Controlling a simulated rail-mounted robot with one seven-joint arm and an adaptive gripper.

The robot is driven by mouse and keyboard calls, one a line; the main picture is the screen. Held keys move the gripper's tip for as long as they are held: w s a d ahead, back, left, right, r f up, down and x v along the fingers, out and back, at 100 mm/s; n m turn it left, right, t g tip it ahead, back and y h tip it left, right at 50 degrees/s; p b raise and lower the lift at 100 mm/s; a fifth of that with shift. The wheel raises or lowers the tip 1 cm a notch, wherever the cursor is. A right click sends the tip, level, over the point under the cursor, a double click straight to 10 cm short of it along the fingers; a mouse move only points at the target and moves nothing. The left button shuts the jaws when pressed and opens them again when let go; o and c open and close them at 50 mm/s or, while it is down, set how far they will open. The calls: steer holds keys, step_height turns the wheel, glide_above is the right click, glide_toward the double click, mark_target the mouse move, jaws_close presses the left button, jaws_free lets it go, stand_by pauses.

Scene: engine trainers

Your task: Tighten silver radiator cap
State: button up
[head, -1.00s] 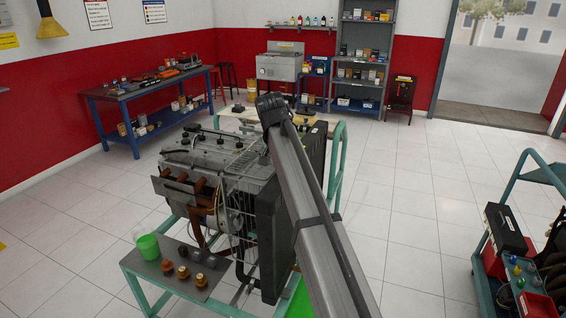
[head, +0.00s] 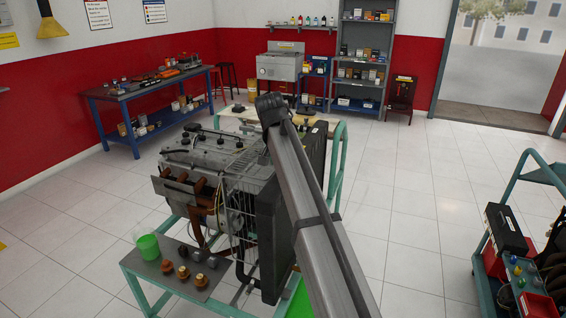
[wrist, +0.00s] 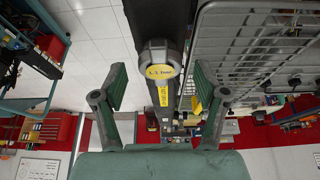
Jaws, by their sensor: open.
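A silver radiator cap (wrist: 152,53) with a yellow label reading about "1.1 bar" sits on the dark radiator (wrist: 174,20) in the wrist view. My gripper (wrist: 160,84) is open and empty, one green finger left of the cap and one right of it. Gaps show between the cap and both fingers; I cannot tell the depth between them. In the head view the black radiator (head: 268,235) stands at the right side of the engine trainer, and my arm hides its top, the cap and my gripper.
The engine (head: 215,165) with its wire guard (wrist: 250,45) is close beside the radiator. A grey tray (head: 150,270) at the front of the stand holds a green cup (head: 148,247) and several brown and grey caps. A tool cart (head: 510,250) stands at the right.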

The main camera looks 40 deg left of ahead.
steer(key=v, duration=1.2)
steer(key=shift+f, duration=0.1)
